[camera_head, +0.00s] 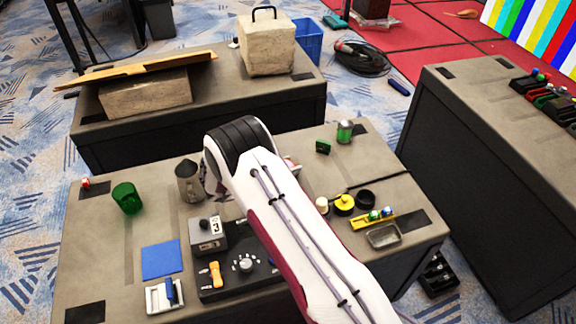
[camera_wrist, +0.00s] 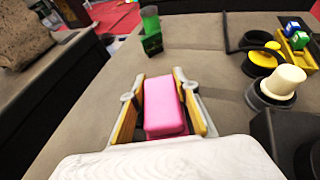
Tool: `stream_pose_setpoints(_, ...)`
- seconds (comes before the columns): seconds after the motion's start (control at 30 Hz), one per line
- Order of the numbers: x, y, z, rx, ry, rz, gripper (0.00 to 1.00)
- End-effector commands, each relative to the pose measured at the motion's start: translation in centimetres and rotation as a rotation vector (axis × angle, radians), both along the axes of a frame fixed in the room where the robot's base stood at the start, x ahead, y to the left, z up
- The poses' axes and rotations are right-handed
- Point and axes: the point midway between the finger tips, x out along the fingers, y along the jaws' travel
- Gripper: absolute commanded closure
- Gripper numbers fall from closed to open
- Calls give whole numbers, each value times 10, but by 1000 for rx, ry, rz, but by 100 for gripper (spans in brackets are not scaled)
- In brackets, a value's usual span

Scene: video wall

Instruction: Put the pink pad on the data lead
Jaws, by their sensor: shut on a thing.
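The pink pad (camera_wrist: 164,108) is a soft-edged block between the two yellow-lined fingers of my gripper (camera_wrist: 160,77) in the wrist view. My gripper is shut on it, over the grey table top. In the head view my white arm hides most of the gripper, and only a small pale-pink bit shows beside the arm. A thin dark line (camera_head: 381,183) crosses the table at the right in the head view; it may be the data lead, but I cannot tell it from a seam. It lies apart from the pad.
A yellow-and-black round piece (camera_head: 344,204), a cream knob (camera_wrist: 283,82) and a metal tray (camera_head: 383,236) are at the right. A black cable coil (camera_head: 362,57) lies on the floor.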

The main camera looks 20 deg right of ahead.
Motion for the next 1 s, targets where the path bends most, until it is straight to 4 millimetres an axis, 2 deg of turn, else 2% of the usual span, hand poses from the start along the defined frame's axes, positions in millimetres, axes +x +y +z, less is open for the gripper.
stream_pose_setpoints(0.27, 0, 0, -3, 0, 0, 0, 91)
stream_pose_setpoints(0.3, 0, 0, -3, 0, 0, 0, 60)
stream_pose_setpoints(0.33, 0, 0, -3, 0, 0, 0, 53)
stream_pose_setpoints(0.83, 0, 0, 1, 0, -1, 0, 53)
stream_pose_setpoints(1.0, -4, 11, 5, 2, -1, 1, 53)
